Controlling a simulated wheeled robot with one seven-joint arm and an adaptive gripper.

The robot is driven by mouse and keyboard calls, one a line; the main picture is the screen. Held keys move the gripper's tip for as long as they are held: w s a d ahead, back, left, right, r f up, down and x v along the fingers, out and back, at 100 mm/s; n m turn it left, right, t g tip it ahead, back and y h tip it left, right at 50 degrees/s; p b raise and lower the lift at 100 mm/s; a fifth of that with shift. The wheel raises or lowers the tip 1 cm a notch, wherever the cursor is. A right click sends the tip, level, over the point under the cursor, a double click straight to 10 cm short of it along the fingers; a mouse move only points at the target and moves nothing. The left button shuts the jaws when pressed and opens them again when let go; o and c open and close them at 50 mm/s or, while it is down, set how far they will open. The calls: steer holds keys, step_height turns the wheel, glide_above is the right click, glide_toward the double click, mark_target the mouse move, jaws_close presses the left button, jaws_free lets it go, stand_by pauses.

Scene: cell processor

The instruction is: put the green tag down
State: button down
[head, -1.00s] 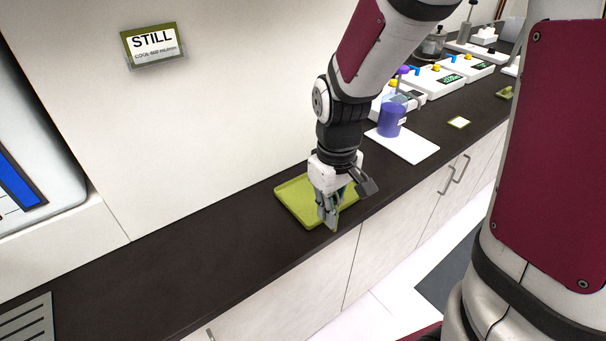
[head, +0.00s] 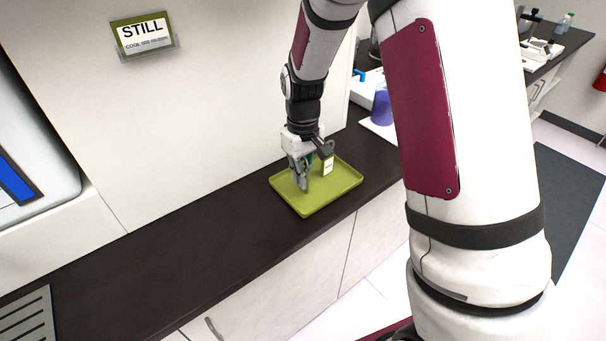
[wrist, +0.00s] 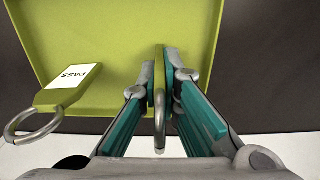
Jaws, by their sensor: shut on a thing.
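My gripper (wrist: 161,97) is shut on a green tag (wrist: 159,72), seen edge-on between the fingers in the wrist view, with its metal ring (wrist: 160,132) toward me. The face of this tag is hidden. My gripper (head: 302,184) is low over the green tray (head: 335,197) in the head view. I cannot tell whether the held tag touches the tray floor. Another green tag, with a white PASS label (wrist: 68,84) and a ring, is at the tray's left side in the wrist view. A white-labelled tag (head: 327,166) shows right of the gripper in the head view.
The tray stands on a dark counter (head: 130,265), which is clear to its left. A STILL sign (head: 143,36) is on the wall. A purple container (head: 382,106) on a white mat stands farther right, partly behind my arm. A slotted grey plate (head: 28,318) is at lower left.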

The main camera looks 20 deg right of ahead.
steer(key=shift+f, duration=0.2)
steer(key=c, duration=1.8)
jaws_free()
